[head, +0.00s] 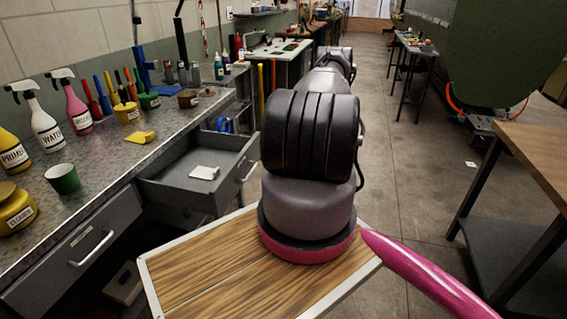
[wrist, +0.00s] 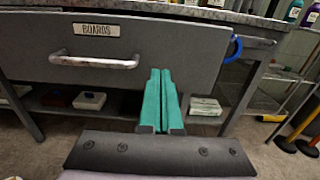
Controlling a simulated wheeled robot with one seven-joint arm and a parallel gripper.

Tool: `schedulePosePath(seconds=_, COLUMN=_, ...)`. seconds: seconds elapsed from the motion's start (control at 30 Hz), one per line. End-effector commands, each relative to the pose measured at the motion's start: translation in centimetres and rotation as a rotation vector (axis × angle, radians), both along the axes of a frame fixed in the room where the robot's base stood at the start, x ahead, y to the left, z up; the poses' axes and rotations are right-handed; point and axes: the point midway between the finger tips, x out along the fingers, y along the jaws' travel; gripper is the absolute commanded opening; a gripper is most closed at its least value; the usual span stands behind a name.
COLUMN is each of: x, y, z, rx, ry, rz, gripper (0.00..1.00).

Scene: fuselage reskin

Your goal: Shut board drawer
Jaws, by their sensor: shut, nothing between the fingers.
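The board drawer (head: 165,190) stands pulled out of the grey workbench in the head view, with a white block (head: 204,173) lying inside. In the wrist view, its grey front (wrist: 205,55) carries a label reading BOARDS (wrist: 96,30) and a pale bar handle (wrist: 95,61) at the left. My gripper (wrist: 160,72) has teal fingers pressed together and empty, pointing at the drawer front to the right of the handle. I cannot tell whether the fingertips touch the front. In the head view my own arm hides the gripper.
The workbench top (head: 110,160) holds spray bottles, tools and a green cup (head: 63,178). Another drawer front (head: 80,255) is nearer. A blue object (wrist: 232,48) hangs beside the board drawer. A wooden-topped table (head: 535,150) stands at right, with open floor (head: 410,170) between.

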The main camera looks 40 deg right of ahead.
Motion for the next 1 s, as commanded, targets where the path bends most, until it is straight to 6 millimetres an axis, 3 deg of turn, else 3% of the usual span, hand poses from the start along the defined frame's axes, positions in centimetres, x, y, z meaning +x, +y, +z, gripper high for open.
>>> schedulePosePath(seconds=0.3, x=3.4, y=2.7, z=0.0, rx=-0.001, ry=0.0, rz=0.002, gripper=0.0)
schedulePosePath(seconds=0.83, x=3.9, y=3.1, z=0.0, rx=-0.001, ry=-0.001, rz=0.001, gripper=0.0)
schedulePosePath(seconds=1.0, x=5.0, y=3.9, z=0.1, rx=0.001, ry=-0.001, rz=0.002, gripper=0.0)
